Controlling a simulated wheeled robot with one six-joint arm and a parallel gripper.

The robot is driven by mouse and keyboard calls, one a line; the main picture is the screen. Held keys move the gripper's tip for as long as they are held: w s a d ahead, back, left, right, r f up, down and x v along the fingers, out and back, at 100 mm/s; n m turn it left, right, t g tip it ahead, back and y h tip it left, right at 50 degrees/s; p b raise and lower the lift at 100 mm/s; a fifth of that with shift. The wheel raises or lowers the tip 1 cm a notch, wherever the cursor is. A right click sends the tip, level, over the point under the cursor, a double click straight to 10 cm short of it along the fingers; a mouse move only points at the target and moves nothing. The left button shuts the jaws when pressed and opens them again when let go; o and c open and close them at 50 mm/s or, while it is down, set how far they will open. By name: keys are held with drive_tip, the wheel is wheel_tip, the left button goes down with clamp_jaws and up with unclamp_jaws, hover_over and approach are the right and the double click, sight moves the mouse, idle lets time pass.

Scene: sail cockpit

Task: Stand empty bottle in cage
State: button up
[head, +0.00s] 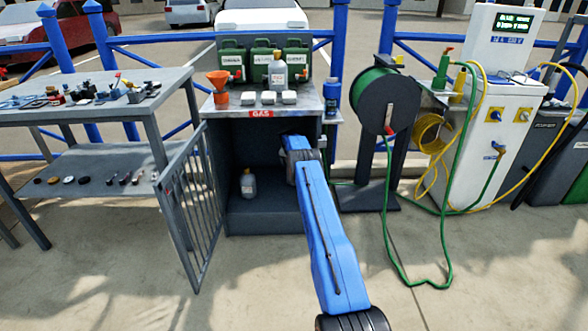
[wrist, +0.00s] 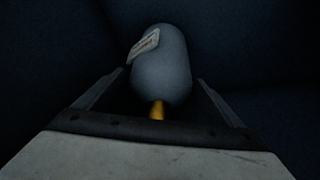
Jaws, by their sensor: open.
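The cage is a dark grey cabinet (head: 262,216) under a counter marked GAS, its barred door (head: 187,200) swung open to the left. A pale grey bottle (head: 248,184) stands upright on the cage floor, left of my arm. In the wrist view a grey bottle (wrist: 163,62) with a pale label and a yellow neck lies between the fingers of my gripper (wrist: 161,78), which are open and apart from it. I cannot tell whether this is the same bottle. My gripper is inside the cage, largely hidden by my arm in the head view.
On the counter (head: 245,112) stand an orange funnel (head: 219,88), green canisters (head: 264,57), another grey bottle (head: 278,72) and small white blocks. A shelf table (head: 85,100) is at left. A hose reel (head: 385,100) and a pump (head: 497,100) stand at right, with hose trailing onto the floor.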

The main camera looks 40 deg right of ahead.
drive_tip(key=shift+v, duration=3.65)
drive_tip(key=shift+a, duration=0.15)
